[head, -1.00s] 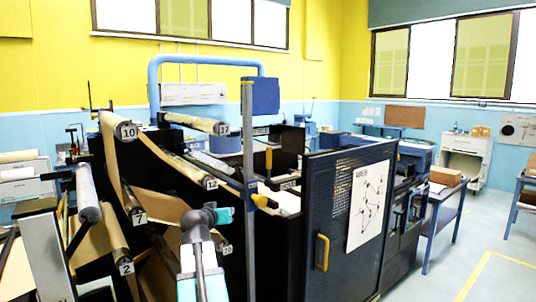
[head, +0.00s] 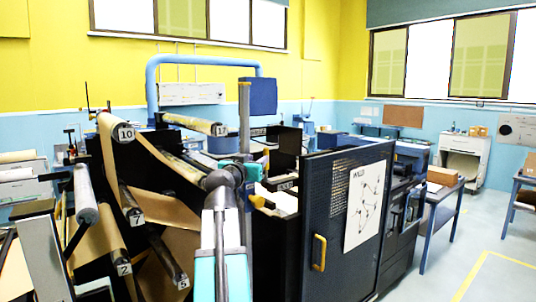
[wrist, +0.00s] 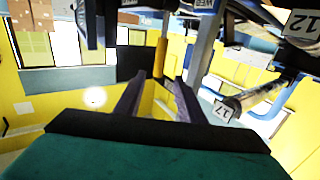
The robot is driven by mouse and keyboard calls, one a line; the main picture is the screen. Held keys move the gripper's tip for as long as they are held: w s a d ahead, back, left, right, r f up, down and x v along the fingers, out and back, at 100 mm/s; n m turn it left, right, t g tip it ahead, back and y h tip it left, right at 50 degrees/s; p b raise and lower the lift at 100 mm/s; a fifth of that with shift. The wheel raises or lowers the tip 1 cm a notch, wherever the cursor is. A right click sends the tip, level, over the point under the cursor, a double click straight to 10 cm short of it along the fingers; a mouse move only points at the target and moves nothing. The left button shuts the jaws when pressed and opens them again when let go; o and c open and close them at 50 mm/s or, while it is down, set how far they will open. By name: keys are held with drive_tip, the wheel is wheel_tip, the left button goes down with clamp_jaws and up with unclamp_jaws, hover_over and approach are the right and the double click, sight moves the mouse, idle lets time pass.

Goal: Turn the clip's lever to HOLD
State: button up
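My gripper (wrist: 160,78) is open in the wrist view, its two dark fingers apart with nothing between them. A yellow handle (wrist: 161,56), which looks like the lever, stands just beyond the fingertips, in line with the gap. A dark block is close behind it. In the head view, a yellow handle with a black end (head: 259,201) sits by the blue post (head: 244,110), just right of my arm. I cannot tell for sure which is the clip's lever. No HOLD mark is readable. My arm hides the fingers in the head view.
Numbered rollers with brown paper, such as roller 17 (head: 205,125) and roller 10 (head: 118,130), lie left of and behind the post. A dark mesh door (head: 325,220) with a yellow handle stands to the right. Open floor (head: 440,265) lies farther right.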

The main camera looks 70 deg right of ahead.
sight(264, 153)
drive_tip(key=shift+d, duration=0.1)
drive_tip(key=d+p, duration=0.2)
drive_tip(key=d, duration=0.3)
drive_tip(key=d+p, duration=0.2)
drive_tip(key=d, duration=0.4)
drive_tip(key=shift+w+d+r, duration=0.15)
drive_tip(key=shift+d, duration=0.05)
drive_tip(key=shift+d+p, duration=0.65)
drive_tip(key=shift+d, duration=0.45)
drive_tip(key=shift+c, duration=0.2)
clamp_jaws()
